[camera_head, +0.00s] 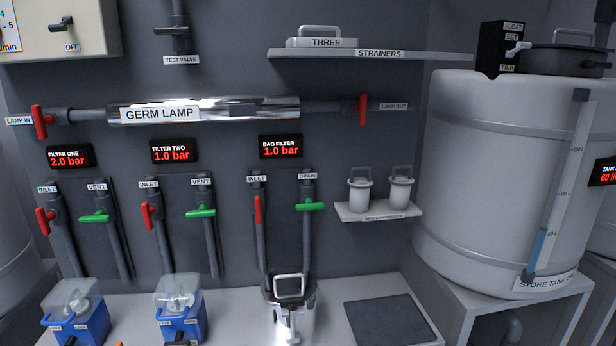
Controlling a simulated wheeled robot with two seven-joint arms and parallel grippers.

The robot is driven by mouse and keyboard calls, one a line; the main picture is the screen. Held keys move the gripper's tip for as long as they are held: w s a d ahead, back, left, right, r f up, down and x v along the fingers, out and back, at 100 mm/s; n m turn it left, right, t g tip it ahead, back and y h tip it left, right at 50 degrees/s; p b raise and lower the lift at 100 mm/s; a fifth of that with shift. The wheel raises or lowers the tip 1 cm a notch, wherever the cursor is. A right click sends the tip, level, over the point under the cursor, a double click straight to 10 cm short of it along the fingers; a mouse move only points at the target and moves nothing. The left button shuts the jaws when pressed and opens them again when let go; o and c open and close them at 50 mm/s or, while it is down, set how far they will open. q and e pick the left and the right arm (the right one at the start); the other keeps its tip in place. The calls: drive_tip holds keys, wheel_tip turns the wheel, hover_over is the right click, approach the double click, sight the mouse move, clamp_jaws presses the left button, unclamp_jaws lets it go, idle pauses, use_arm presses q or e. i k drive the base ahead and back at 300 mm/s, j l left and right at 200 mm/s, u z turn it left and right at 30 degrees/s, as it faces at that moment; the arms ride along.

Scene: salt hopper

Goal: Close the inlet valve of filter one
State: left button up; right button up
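The filter one inlet valve has a red handle (45,221) on a grey pipe at the left, under a small INLET label (47,189). The handle stands roughly upright, close to the line of its pipe. The filter one display (70,156) above it reads 2.0 bar. The green vent handle (95,216) beside it lies crosswise to its pipe. The filter one housing (72,310), a clear cover on a blue base, stands below at the bottom left. Neither of my grippers is in view.
Filter two's red inlet handle (147,215) and green vent handle (200,212) are to the right. The bag filter's red inlet handle (258,210) is farther right. The red LAMP IN handle (39,122) is above filter one. A dark mat (391,321) lies on the bench.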

sight(44, 219)
drive_tip(key=u, duration=1.6)
drive_tip(key=i+j, duration=0.65)
drive_tip(key=j+z, duration=0.05)
drive_tip(key=j, duration=0.05)
